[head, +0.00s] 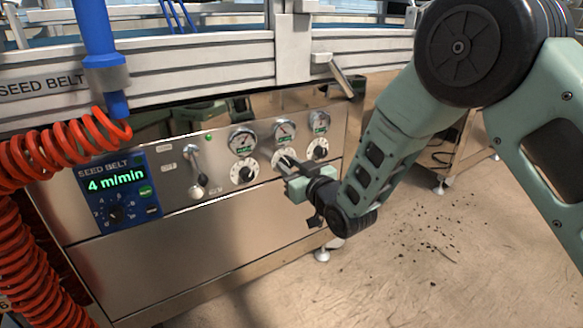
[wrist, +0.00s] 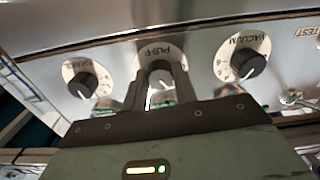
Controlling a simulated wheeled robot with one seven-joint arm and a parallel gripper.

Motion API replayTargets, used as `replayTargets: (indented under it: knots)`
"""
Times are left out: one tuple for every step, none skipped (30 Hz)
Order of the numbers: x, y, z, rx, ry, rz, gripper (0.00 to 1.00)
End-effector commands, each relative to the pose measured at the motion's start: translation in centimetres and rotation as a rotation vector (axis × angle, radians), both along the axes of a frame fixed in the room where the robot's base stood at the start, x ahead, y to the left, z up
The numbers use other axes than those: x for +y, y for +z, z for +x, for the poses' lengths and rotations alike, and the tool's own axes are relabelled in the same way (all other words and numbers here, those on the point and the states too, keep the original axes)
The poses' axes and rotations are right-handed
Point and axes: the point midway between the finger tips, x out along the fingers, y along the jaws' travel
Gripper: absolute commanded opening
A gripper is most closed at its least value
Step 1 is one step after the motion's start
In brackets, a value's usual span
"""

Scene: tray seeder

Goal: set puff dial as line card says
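The puff dial (wrist: 160,46) is a white round plate, its PUFF label upside down in the wrist view; it is the middle of three dials, and in the head view (head: 279,156) my gripper partly covers it. My gripper (wrist: 161,75) faces the panel with its two dark fingers a little apart, one on each side of the puff knob. Whether they press on the knob is unclear. The puff pointer and scale are mostly hidden. My gripper (head: 288,166) also shows in the head view. No line card is readable; a small tilted plate (head: 342,81) above the panel shows no legible text.
The vacuum dial (wrist: 243,56) and another dial (wrist: 87,78) flank the puff dial closely. Gauges (head: 242,140) sit above them. A toggle lever (head: 195,160) and the blue seed belt box (head: 120,190), reading 4 m/min, are left. An orange coiled hose (head: 50,155) hangs far left.

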Motion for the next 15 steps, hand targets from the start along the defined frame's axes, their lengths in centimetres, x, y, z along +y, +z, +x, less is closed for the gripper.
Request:
replayTargets:
  knots:
    - [-0.01, -0.01, -0.01, 0.000, 0.000, 0.000, 0.05]
    - [-0.01, -0.02, -0.02, 0.000, 0.000, 0.000, 0.05]
    - [-0.01, -0.01, -0.02, 0.000, 0.000, 0.000, 0.05]
    - [0.00, -0.02, -0.02, -0.001, 0.000, -0.001, 0.05]
    - [-0.01, -0.01, -0.02, -0.002, 0.000, -0.002, 0.06]
    - [0.00, -0.01, -0.02, -0.004, 0.000, -0.006, 0.06]
    - [0.00, 0.00, -0.02, -0.006, 0.000, -0.009, 0.06]
    - [0.00, 0.01, -0.02, -0.010, 0.000, -0.014, 0.06]
    - [0.00, 0.02, -0.02, -0.015, 0.000, -0.022, 0.06]
    - [0.00, 0.03, -0.02, -0.021, 0.000, -0.031, 0.06]
    - [0.00, 0.04, -0.02, -0.027, 0.000, -0.041, 0.06]
    - [-0.01, 0.05, -0.03, -0.038, 0.000, -0.056, 0.06]
    - [0.00, 0.06, -0.02, -0.046, 0.000, -0.069, 0.06]
    - [0.00, 0.07, -0.03, -0.055, 0.001, -0.082, 0.06]
    - [-0.01, 0.08, -0.02, -0.070, 0.001, -0.104, 0.06]
